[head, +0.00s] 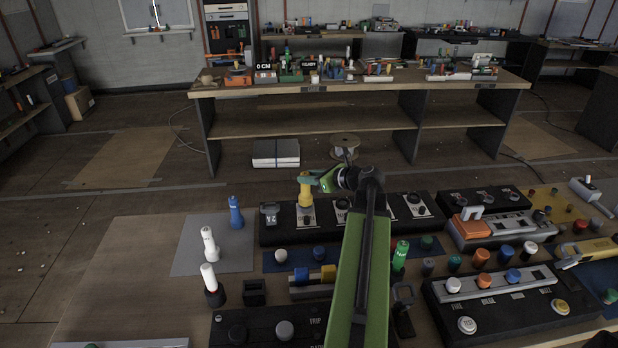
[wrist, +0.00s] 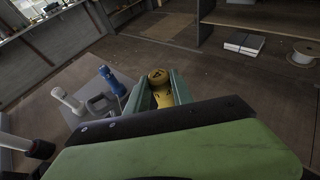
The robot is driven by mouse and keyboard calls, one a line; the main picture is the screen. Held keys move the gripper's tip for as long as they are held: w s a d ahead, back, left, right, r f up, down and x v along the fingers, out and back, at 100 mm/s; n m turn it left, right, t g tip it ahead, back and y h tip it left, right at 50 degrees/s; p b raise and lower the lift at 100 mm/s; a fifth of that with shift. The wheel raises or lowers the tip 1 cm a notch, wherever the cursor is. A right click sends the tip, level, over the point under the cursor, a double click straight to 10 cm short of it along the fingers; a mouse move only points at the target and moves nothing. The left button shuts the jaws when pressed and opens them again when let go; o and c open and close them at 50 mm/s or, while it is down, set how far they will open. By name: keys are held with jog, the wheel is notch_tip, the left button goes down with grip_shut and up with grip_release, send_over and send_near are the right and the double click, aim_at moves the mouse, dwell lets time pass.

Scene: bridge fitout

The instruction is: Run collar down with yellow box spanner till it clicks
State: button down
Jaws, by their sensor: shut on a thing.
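The yellow box spanner (head: 305,193) stands upright at the left part of a long black panel (head: 280,236), over a pale square plate (head: 306,217). My gripper (head: 310,181) is shut on the spanner's upper part, reaching it from the right. In the wrist view the spanner (wrist: 160,86) sits between the green jaws (wrist: 157,92), its rounded top showing. The collar is not visible; the spanner's lower end hides what is under it. I cannot tell whether the spanner is seated on anything.
More plates with round fittings, one of them (head: 415,207), line the panel to the right. A grey clamp-like piece (head: 269,212) stands left of the spanner. Blue (head: 235,212) and white (head: 209,244) spanner-like tools stand on a grey mat (head: 188,255).

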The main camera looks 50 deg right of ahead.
jog(key=shift+r+p, duration=2.25)
jog(key=shift+r, duration=0.35)
jog(key=shift+f, duration=0.15)
